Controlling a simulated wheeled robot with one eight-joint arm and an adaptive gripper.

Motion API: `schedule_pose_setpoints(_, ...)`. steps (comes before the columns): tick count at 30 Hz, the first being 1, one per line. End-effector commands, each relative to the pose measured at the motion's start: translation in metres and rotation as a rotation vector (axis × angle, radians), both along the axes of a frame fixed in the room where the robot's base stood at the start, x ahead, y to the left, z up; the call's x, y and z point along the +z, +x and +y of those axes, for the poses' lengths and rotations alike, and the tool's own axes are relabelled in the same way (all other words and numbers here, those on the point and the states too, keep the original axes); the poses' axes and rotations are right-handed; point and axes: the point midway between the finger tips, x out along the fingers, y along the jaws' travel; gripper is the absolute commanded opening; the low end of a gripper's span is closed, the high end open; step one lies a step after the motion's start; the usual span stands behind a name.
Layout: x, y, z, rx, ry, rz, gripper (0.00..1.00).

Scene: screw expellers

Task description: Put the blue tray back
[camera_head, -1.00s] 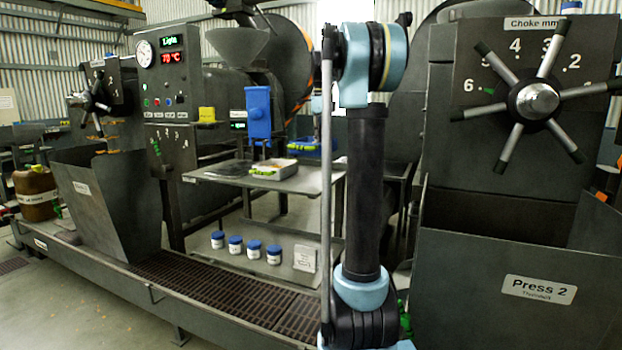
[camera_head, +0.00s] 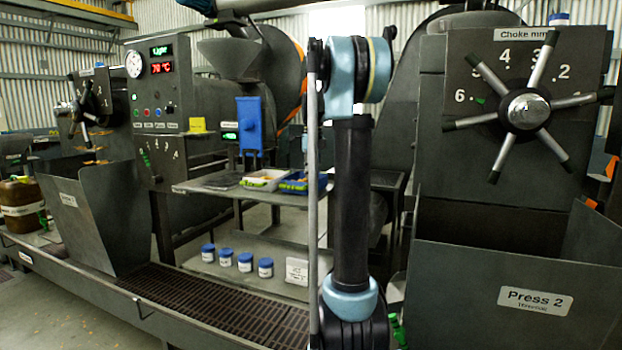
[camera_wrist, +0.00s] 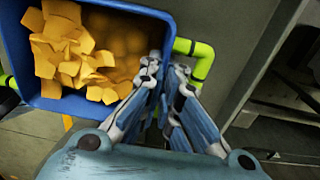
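The blue tray (camera_head: 299,187) is beside the white tray (camera_head: 264,180) at the right of the upper shelf (camera_head: 215,186), partly behind my arm. I cannot tell whether it touches the shelf. In the wrist view, the blue tray (camera_wrist: 51,104) holds yellow-orange chunks and has yellow-green handles. My gripper (camera_wrist: 165,74) is at the tray's right side, its fingers close together at the near handle (camera_wrist: 203,62). It appears shut on that handle, part of which is hidden behind the fingers. In the head view, my gripper is hidden.
A blue upright unit (camera_head: 250,125) stands behind the trays. Several blue-lidded jars (camera_head: 245,262) and a white card (camera_head: 297,271) are on the lower shelf. Press 2's bin (camera_head: 480,285) and the spoked choke wheel (camera_head: 526,109) are at the right.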

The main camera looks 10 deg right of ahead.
Motion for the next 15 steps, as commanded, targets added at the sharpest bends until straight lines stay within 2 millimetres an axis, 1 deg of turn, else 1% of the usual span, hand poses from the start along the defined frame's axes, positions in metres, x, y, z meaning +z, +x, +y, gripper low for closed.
schedule_pose_setpoints(2,-0.0044,-0.0001,0.0,0.0,0.0,0.0,0.0)
schedule_pose_setpoints(11,-0.006,-0.0001,0.0001,0.0,0.0,0.0,0.0)
schedule_pose_setpoints(12,-0.006,-0.0001,0.0001,0.0,0.0,0.0,0.1)
schedule_pose_setpoints(14,-0.0059,-0.0001,0.0001,0.0,0.0,0.0,0.23)
schedule_pose_setpoints(15,-0.0059,-0.0001,0.0001,0.0,0.0,0.0,0.25)
